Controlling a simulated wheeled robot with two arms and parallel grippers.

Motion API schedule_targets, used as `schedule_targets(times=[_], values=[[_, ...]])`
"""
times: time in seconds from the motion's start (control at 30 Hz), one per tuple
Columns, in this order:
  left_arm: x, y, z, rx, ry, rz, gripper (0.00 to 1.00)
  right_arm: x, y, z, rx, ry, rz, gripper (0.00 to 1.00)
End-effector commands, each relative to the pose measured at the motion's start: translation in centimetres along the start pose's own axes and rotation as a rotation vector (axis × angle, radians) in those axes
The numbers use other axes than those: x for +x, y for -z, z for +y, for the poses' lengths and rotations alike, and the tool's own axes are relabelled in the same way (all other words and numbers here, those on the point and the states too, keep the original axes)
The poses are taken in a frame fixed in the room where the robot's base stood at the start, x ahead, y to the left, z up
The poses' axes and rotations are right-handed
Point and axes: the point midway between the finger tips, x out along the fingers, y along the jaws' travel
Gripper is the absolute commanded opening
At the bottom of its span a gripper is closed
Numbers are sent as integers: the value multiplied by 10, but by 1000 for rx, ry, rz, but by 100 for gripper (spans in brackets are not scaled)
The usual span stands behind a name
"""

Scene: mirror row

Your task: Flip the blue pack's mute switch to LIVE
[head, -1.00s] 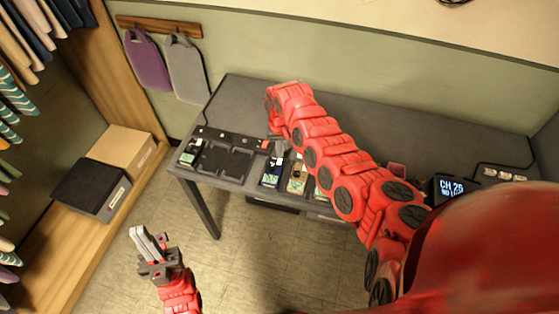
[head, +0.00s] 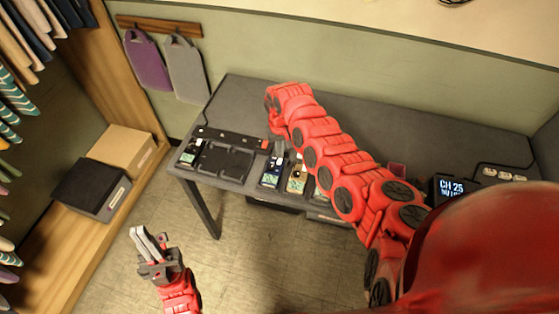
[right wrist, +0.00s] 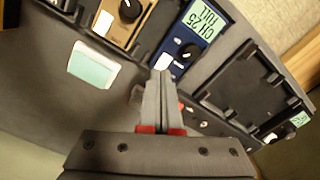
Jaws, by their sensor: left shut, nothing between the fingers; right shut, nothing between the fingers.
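The blue pack (head: 271,180) lies near the table's front edge. In the right wrist view, the blue pack (right wrist: 202,20) shows a screen reading CH 25 FULL upside down, a black knob and a white patch near my fingertips. My right gripper (head: 280,150) is shut at the pack's far end. In the right wrist view, its fingertips (right wrist: 162,74) overlap that end; I cannot tell whether they touch. The switch and its setting cannot be made out. My left gripper (head: 142,236) is shut and empty, over the floor left of the table.
A tan pack (head: 297,181) lies right of the blue one. A black charging tray (head: 224,161) with another pack (head: 190,152) is to the left. A display (head: 451,190) reads CH 25; its second line is unclear. My right arm crosses the table.

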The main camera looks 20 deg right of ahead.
Motion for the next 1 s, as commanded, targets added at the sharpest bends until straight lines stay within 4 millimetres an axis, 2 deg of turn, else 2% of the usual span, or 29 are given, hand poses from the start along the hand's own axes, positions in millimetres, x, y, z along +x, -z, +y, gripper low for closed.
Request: schedule_targets(times=[1.0], values=[[-11,-2,0,0,0,0,0,16,0,0,0,0,-1,0]])
